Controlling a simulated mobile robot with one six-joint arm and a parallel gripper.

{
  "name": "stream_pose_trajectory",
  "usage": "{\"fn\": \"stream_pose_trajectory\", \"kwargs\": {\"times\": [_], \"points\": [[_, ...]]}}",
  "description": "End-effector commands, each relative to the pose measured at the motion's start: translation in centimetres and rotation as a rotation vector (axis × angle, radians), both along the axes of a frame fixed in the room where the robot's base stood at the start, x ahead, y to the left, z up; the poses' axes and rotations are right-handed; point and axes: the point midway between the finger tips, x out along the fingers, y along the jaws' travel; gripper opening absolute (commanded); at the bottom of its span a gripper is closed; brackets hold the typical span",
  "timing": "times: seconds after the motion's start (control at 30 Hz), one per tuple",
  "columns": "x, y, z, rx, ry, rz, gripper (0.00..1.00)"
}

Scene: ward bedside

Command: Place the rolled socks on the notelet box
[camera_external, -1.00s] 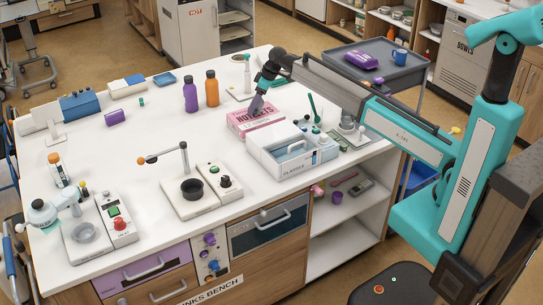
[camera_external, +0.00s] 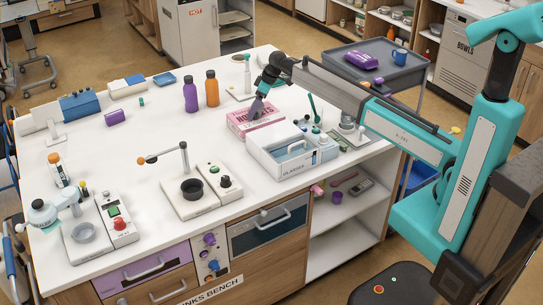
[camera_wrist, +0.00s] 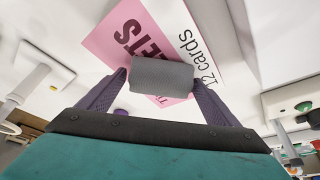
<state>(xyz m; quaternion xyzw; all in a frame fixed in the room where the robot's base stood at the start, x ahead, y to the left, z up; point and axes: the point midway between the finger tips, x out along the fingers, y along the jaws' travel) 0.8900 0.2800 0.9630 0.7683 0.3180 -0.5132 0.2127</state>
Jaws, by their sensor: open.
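The rolled socks (camera_wrist: 162,75) are a plain dark grey roll, seen in the wrist view between my two fingers and over the notelet box. The notelet box (camera_wrist: 125,40) is pink with dark lettering; it lies flat on the white bench in the external view (camera_external: 243,125). My gripper (camera_wrist: 160,80) is open, with one purple-grey finger at each end of the roll. In the external view my gripper (camera_external: 257,107) points down at the top of the box, and the socks are hard to make out there. The roll's underside is hidden, so its contact with the lid cannot be seen directly.
A white glasses caddy (camera_external: 285,160) stands just in front and right of the box. Purple (camera_external: 190,95) and orange (camera_external: 212,88) bottles stand behind it to the left. A hotplate unit with a black pot (camera_external: 192,189) is front left. The bench left of the box is clear.

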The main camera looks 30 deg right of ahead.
Motion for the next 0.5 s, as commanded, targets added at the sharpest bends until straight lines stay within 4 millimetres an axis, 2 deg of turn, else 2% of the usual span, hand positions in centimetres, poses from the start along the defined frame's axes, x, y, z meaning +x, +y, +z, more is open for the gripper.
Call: {"fn": "stream_pose_trajectory", "kwargs": {"times": [0.27,0.5], "points": [[-0.1,-0.1,0.6,0.001,-0.001,0.0,0.85],[-0.7,-0.7,2.5,0.001,-0.002,0.0,0.85]]}}
